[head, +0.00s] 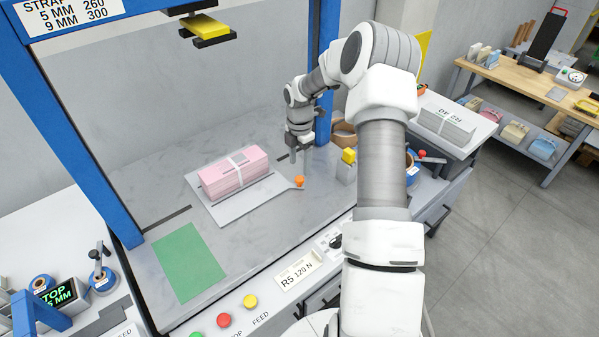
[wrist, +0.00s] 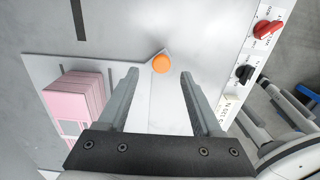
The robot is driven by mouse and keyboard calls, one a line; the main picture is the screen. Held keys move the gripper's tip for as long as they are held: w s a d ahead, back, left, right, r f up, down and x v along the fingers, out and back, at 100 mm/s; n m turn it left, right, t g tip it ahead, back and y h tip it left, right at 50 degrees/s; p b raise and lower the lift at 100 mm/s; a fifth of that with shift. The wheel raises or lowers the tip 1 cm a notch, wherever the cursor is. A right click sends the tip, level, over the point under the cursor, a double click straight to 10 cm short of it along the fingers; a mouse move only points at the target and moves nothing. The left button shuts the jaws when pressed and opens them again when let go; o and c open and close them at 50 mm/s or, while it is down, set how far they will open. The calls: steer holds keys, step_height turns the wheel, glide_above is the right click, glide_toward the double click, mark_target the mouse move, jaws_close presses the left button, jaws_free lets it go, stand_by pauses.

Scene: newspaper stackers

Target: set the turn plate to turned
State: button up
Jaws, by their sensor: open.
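The turn plate (head: 258,205) is a flat pale grey plate on the steel worktable, with a handle arm ending in an orange knob (head: 299,182). A strapped pink stack (head: 233,173) lies on the plate. In the wrist view, the orange knob (wrist: 161,63) lies just beyond and between my fingertips, and the pink stack (wrist: 74,105) is to the left. My gripper (head: 301,158) is open and points down above the knob; it also shows in the wrist view (wrist: 158,75). No contact with the knob is visible.
A green mat (head: 190,262) lies at the front left of the table. A yellow-topped block (head: 348,162) stands right of the knob. Blue posts (head: 70,120) frame the table. Push buttons (head: 224,320) and a knob panel line the front edge.

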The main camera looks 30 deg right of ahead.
step_height(320, 180, up, 12)
steer(key=shift+r, duration=0.25)
stand_by(0.4)
